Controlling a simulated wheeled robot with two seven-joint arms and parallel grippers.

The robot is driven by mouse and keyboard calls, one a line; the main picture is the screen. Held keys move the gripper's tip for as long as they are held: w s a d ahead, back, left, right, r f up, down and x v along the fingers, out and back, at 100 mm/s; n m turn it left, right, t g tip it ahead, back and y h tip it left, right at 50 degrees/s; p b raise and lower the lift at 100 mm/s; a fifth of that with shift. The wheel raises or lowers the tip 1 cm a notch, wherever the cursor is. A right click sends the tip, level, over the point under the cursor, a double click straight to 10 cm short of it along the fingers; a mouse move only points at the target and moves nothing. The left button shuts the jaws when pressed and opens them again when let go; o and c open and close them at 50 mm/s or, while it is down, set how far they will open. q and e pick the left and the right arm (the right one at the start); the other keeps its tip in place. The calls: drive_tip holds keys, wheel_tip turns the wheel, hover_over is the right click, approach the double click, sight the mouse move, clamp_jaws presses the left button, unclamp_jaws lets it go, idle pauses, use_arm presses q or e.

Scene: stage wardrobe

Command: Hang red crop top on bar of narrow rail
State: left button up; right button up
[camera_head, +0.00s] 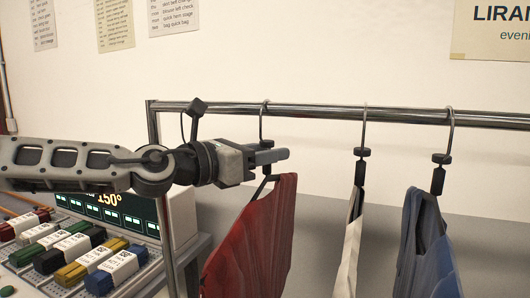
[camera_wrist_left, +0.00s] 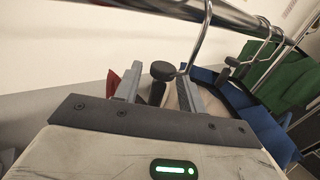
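The red crop top (camera_head: 252,240) hangs from a dark hanger below the rail's chrome bar (camera_head: 315,110). The hanger's hook (camera_head: 262,122) reaches up over the bar, and it also shows in the left wrist view (camera_wrist_left: 205,38). My left gripper (camera_head: 272,157) is at the hanger's neck, just above the top. In the left wrist view its fingers stand apart on either side of the dark neck piece (camera_wrist_left: 157,92), with space visible beside it. Only a sliver of red cloth (camera_wrist_left: 113,82) shows there. My right gripper is not in view.
A cream garment (camera_head: 348,245) and a blue garment (camera_head: 428,250) hang further right on the bar. A console (camera_head: 90,255) with labelled coloured blocks is at lower left. A green garment (camera_wrist_left: 275,72) shows beyond.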

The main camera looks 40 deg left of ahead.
use_arm(q)
drive_tip(key=shift+s, duration=0.1)
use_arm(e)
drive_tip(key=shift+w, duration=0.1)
use_arm(q)
drive_tip(key=shift+b+v, duration=0.45)
drive_tip(key=shift+v, duration=0.35)
drive_tip(key=b+v, duration=0.7)
drive_tip(key=v, duration=0.7)
drive_tip(key=shift+b, duration=0.4)
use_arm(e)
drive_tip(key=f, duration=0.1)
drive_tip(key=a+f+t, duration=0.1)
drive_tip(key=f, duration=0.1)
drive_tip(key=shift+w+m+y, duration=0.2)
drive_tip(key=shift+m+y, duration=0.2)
use_arm(q)
drive_tip(key=shift+a, duration=0.1)
